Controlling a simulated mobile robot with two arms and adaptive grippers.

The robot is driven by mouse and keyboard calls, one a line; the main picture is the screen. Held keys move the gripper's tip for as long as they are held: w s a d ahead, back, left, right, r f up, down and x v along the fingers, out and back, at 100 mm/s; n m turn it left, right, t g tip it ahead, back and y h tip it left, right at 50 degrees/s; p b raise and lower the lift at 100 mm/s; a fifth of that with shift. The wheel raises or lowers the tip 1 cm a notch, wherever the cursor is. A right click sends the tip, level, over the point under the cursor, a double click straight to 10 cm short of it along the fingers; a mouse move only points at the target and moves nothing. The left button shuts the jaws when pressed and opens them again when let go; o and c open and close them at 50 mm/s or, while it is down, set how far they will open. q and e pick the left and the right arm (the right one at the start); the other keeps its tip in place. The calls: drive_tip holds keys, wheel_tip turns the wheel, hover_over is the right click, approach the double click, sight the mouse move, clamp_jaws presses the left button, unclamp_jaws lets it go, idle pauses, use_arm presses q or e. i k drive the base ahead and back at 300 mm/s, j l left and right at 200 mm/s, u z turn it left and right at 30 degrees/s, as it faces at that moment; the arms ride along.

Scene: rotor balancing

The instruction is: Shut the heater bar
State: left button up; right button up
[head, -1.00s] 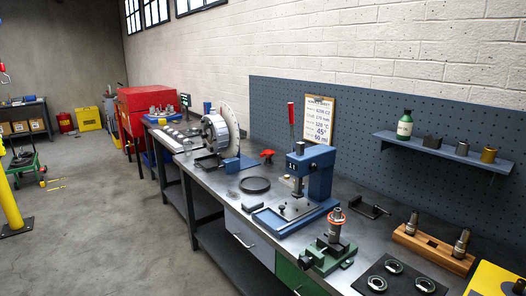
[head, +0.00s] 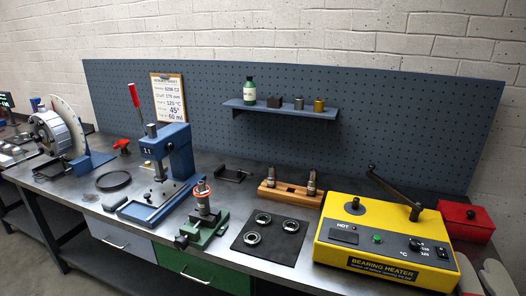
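The yellow bearing heater (head: 330,247) stands on the bench at the right of the head view. Its dark heater bar (head: 392,188) is open: it slants up from the post at the heater's right (head: 415,212), and its free end is raised toward the back left. The left post (head: 355,205) has a dark round piece around its top, and the bar is clear of it. Neither of my grippers can be made out in the head view.
A red box (head: 467,222) is right of the heater. Pale grey shapes (head: 492,279) at the lower right edge are unclear. Left of the heater are a dark mat with bearing rings (head: 289,250), a wooden block (head: 283,193), a green vise (head: 205,228) and a blue press (head: 181,150).

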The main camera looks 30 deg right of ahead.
sight(416, 206)
drive_tip(key=z, duration=1.9)
